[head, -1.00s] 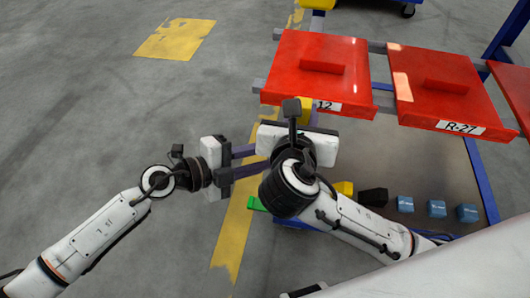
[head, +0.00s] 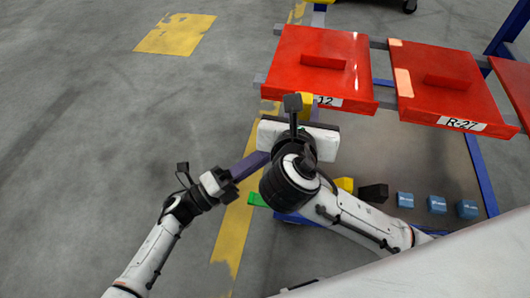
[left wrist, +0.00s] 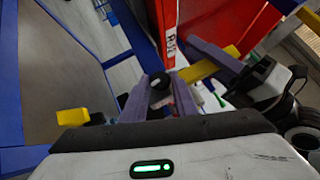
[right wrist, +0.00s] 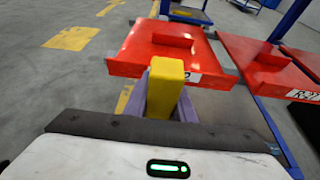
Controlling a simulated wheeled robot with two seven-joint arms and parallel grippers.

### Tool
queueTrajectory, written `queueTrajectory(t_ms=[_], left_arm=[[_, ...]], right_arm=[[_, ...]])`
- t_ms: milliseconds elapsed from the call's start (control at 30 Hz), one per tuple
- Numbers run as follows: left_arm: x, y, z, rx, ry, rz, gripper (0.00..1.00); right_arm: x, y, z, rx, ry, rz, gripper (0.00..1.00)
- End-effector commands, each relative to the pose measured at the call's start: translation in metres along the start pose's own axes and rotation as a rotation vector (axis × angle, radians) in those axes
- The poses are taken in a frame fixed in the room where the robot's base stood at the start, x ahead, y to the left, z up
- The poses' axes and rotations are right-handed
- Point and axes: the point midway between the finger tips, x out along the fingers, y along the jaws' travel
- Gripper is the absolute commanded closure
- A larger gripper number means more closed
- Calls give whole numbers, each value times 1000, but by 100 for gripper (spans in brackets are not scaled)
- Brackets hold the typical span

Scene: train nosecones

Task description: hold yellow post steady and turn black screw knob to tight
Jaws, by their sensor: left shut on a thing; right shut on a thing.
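The yellow post (right wrist: 166,85) stands between the purple fingers of my right gripper (right wrist: 165,100), which is shut on it. A bit of the post (head: 306,101) shows beside the red panel in the head view, and it also shows in the left wrist view (left wrist: 205,68). The black screw knob (left wrist: 159,82) is between the purple fingertips of my left gripper (left wrist: 160,94), which is shut on it. In the head view my right wrist hides the knob and the left fingertips. I cannot tell how tight the screw is.
Red panels (head: 320,65) and (head: 450,85) labelled R-12 and R-27 sit on a rack. A black block (head: 374,192), a yellow block (head: 344,185) and blue boxes (head: 437,204) lie on the grey surface near my right arm. Floor at the left is clear.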

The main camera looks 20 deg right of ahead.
Motion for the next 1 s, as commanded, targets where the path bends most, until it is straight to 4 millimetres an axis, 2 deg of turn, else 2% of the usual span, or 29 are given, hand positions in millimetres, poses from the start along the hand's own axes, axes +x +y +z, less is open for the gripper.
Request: queueTrajectory(t_ms=[400, 933, 967, 1000], left_arm=[[0, 4, 0, 110, -1, -99, 96], [0, 2, 0, 125, -2, -117, 96], [0, 2, 0, 125, -2, -117, 72], [0, 2, 0, 125, -2, -117, 65]], right_arm=[[0, 0, 0, 0, 0, 0, 100], [0, 0, 0, 1, -1, 0, 100], [0, 0, 0, 1, -1, 0, 100], [0, 0, 0, 1, -1, 0, 100]])
